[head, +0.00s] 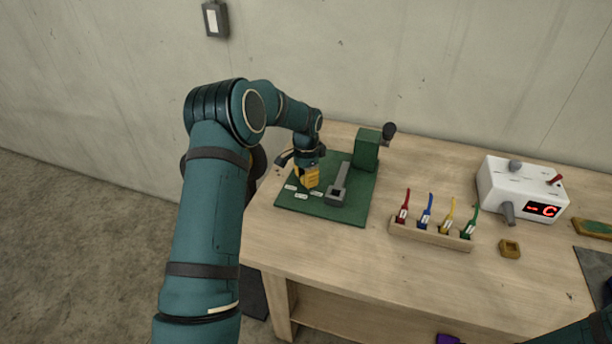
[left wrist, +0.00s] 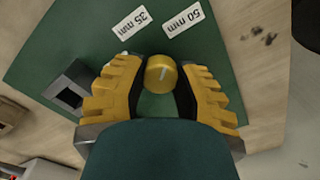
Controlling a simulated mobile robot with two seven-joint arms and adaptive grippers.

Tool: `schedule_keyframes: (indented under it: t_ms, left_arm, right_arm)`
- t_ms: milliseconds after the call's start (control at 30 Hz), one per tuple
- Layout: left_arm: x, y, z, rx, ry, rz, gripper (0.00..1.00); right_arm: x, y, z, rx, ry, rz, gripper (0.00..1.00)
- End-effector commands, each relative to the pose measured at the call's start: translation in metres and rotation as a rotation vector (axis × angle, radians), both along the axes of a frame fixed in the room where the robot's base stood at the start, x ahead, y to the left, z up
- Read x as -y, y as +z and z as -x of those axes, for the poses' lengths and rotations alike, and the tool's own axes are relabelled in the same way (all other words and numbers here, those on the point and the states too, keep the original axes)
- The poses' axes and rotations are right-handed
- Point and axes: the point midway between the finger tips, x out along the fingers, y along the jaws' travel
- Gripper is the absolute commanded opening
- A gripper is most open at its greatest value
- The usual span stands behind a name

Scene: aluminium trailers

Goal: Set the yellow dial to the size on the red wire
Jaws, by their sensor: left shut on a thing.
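The yellow dial (left wrist: 160,75) is a round knob with a pale line on top, at the green plate (left wrist: 50,40). My left gripper (head: 310,178) is over the plate, its yellow fingers shut on the dial, which the gripper hides in the head view. White labels "35 mm" (left wrist: 131,23) and "50 mm" (left wrist: 183,18) lie just beyond the dial. The dial's line runs roughly toward the labels; I cannot tell exactly which mark it meets. The red wire (head: 404,203) stands in a wooden rack with a white tag, too small to read. My right gripper is out of view.
A grey bar (head: 340,184) with a square end and a green block (head: 366,148) share the plate. The wooden rack (head: 430,234) also holds blue, yellow and green wires. A white box (head: 500,186) with a red display stands right. The bench front (head: 340,265) is clear.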

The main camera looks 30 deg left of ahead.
Motion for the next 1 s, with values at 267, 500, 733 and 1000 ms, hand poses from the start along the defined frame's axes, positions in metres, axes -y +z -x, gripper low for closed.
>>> schedule_keyframes:
  t_ms: [267,500,733,1000]
  left_arm:
    - [0.0003,-0.0012,0.0010,-0.003,-0.136,0.002,0.00]
    - [0.0005,-0.0016,0.0010,-0.003,-0.183,0.001,0.00]
    - [0.0006,-0.0018,0.0010,-0.004,-0.192,0.001,0.00]
    - [0.0006,-0.0019,0.0010,-0.004,-0.191,0.001,0.56]
  right_arm:
    - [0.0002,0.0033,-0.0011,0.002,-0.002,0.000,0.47]
    - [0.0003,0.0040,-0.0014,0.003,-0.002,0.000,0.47]
    - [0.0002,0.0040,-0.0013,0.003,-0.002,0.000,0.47]
    - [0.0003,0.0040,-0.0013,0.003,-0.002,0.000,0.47]
